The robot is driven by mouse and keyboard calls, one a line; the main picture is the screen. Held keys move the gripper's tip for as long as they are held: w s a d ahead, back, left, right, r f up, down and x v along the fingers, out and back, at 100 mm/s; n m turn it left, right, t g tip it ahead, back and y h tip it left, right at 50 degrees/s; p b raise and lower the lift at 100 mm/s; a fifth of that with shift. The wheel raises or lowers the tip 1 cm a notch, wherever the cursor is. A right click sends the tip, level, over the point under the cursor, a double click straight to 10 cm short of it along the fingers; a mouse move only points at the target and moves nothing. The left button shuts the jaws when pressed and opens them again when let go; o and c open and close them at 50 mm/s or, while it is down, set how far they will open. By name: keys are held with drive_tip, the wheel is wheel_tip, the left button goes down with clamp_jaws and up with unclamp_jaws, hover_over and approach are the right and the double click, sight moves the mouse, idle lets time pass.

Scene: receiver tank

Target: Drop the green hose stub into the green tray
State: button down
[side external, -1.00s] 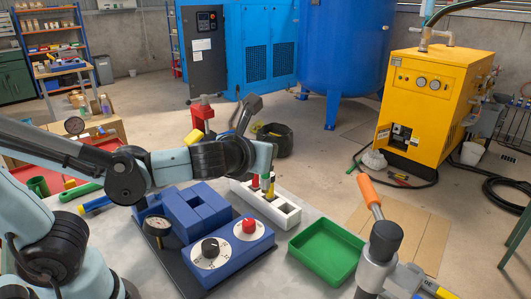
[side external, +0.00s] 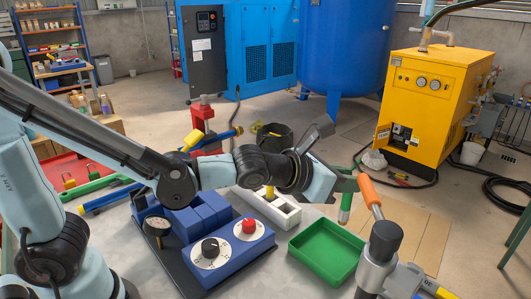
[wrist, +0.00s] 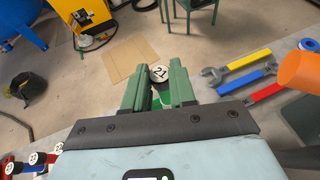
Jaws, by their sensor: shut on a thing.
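My gripper (side external: 347,183) is shut on the green hose stub (side external: 345,208), which hangs upright below the fingers. In the wrist view the stub's round white top (wrist: 159,73), marked "21", shows between the fingertips. The green tray (side external: 327,250) lies at the table's right side and looks empty. In the side view the stub is above and behind the tray's back edge, apart from it. In the wrist view the green fingers mostly hide what lies below.
The white rack (side external: 290,217) stands left of the tray with a yellow stub (side external: 269,193) in it. A blue panel with dials (side external: 228,250) is further left. An orange handle (side external: 369,190) rises close to the right of the stub. Wrenches (wrist: 235,65) lie on the right in the wrist view.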

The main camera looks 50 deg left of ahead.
sight(343, 198)
drive_tip(key=shift+f, duration=2.2)
drive_tip(key=c, duration=0.8)
unclamp_jaws()
drive_tip(key=shift+c, duration=0.2)
drive_tip(key=v, duration=1.2)
drive_tip(key=shift+s, duration=0.1)
